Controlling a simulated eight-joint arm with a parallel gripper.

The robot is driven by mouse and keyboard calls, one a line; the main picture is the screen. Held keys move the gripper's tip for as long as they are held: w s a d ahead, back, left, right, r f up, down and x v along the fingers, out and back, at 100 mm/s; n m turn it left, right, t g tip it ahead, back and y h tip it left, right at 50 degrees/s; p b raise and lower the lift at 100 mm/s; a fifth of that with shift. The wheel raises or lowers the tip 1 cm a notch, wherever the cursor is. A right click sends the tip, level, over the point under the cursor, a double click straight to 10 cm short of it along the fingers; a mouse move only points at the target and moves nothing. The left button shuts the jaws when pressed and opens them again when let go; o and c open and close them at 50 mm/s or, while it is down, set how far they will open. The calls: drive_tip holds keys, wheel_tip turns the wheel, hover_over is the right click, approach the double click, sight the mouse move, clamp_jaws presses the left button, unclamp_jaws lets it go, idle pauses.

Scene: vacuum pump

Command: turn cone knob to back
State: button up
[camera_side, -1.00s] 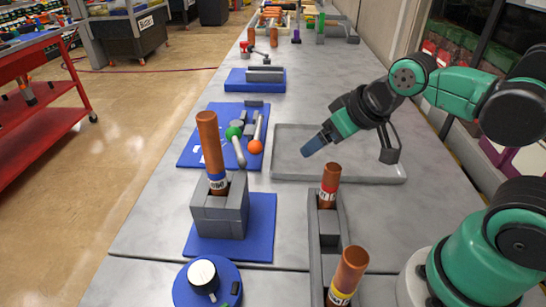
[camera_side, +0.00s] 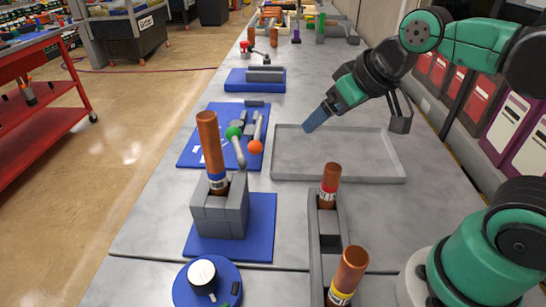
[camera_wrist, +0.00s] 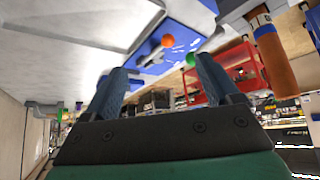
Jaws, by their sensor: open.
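A round knob (camera_side: 201,273) with a white top and dark side sits on a blue disc base (camera_side: 226,281) at the bottom left of the side view. I cannot tell whether this is the cone knob. A lever with a green ball (camera_side: 233,132) and one with an orange ball (camera_side: 255,147) stand on a blue plate farther back. These balls also show in the wrist view, green (camera_wrist: 190,59) and orange (camera_wrist: 168,41). My gripper (camera_side: 315,118) has blue fingers and hangs above the grey tray, apart from these things. In the wrist view its fingers (camera_wrist: 163,82) are spread and empty.
A grey block on a blue plate holds a tall copper cylinder (camera_side: 211,147). A grey holder carries two more copper cylinders (camera_side: 330,184). The shallow grey tray (camera_side: 340,179) is empty. A grey block on another blue plate (camera_side: 254,88) stands farther back.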

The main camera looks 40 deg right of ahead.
wheel_tip(320, 180, up, 5)
drive_tip(key=n+g, duration=0.7)
drive_tip(key=n, duration=1.8)
hover_over(201, 273)
wheel_tip(201, 273, down, 14)
drive_tip(key=shift+r, duration=0.2)
drive_tip(key=shift+f, duration=2.9)
